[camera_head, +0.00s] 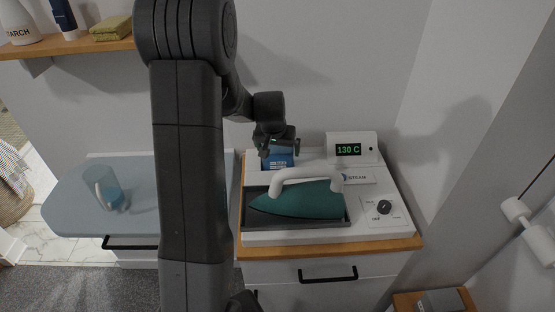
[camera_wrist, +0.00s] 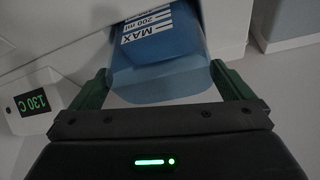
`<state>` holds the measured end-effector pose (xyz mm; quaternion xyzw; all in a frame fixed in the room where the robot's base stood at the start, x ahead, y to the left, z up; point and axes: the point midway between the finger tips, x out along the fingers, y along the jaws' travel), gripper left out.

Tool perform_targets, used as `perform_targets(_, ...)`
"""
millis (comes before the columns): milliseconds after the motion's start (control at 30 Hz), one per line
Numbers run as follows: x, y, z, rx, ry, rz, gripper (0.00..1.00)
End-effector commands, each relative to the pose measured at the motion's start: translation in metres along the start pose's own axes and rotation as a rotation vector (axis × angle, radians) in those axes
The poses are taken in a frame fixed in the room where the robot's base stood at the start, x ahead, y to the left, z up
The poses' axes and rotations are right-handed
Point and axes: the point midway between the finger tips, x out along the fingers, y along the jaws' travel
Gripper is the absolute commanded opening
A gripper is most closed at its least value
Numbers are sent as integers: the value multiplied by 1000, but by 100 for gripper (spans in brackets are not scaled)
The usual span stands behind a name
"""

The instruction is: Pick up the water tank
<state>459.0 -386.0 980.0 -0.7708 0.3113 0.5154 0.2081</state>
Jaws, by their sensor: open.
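The water tank (camera_head: 278,157) is a blue container at the back left of the white steam station (camera_head: 262,236). In the wrist view the tank (camera_wrist: 165,50) shows white "MAX 200 ml" markings. My gripper (camera_head: 279,149) is above and beside the tank in the head view, hiding part of it. In the wrist view my gripper (camera_wrist: 160,88) is open, with one green finger on each side of the tank's near end. I cannot tell whether the fingers touch it.
A teal iron (camera_head: 300,201) with a white handle rests on the station, close to the tank. A display (camera_head: 348,149) reads 130 C, and a knob (camera_head: 384,207) is at right. A wall is behind.

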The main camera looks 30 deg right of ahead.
Motion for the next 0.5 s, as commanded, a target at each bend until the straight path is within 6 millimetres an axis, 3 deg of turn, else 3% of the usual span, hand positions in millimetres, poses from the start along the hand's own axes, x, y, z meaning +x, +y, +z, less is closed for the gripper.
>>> perform_targets(200,20,0,0,1,-1,0,100)
perform_targets(500,22,0,0,0,1,0,98)
